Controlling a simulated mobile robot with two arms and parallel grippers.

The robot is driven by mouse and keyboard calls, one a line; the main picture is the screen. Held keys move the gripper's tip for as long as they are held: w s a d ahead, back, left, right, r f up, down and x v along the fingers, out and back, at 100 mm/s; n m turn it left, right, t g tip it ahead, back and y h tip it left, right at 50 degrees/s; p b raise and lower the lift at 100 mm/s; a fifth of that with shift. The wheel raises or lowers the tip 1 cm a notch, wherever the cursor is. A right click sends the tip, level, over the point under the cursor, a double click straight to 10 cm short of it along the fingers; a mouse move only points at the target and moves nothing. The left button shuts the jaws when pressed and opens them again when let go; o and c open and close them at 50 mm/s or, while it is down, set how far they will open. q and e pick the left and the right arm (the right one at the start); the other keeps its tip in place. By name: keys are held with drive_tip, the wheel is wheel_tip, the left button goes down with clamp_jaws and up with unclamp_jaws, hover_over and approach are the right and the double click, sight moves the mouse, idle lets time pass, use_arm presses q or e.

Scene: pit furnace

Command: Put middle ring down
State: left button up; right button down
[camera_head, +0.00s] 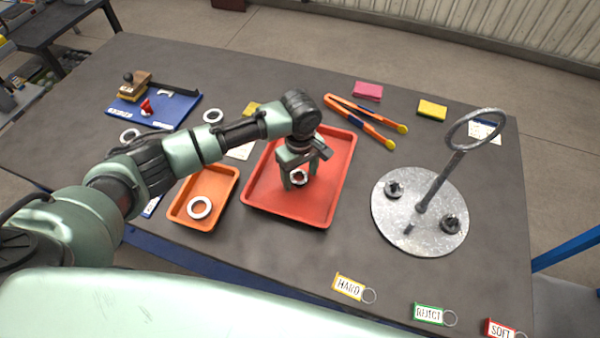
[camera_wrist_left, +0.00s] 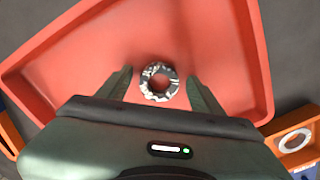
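My left gripper (camera_head: 299,179) is low over the red tray (camera_head: 334,180), pointing down. A small metallic ring with a notched, shiny rim (camera_wrist_left: 158,97) is between its fingers. In the left wrist view the fingers are apart, with a gap on each side of the ring, so the gripper is open. The ring appears to rest on the tray floor. A smooth pale ring (camera_head: 200,215) lies in the orange tray (camera_head: 228,180) to the left. Another pale ring (camera_head: 213,122) lies on the table farther back. Which is the middle ring I cannot tell. My right gripper is not in view.
A round metal stand (camera_head: 395,226) with an upright rod and hoop is at right. Orange-blue tongs (camera_head: 365,118) lie behind the red tray. Tags HARD (camera_head: 349,286), REJECT (camera_head: 428,314) and SOFT (camera_head: 499,329) line the front edge. A blue fixture (camera_head: 175,114) is back left.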

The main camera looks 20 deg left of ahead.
use_arm(q)
drive_tip(key=shift+r, duration=0.1)
drive_tip(key=shift+w+r, duration=0.1)
drive_tip(key=shift+r, duration=0.2)
wheel_tip(320, 180, up, 12)
drive_tip(key=b, duration=0.1)
drive_tip(key=shift+f, duration=0.2)
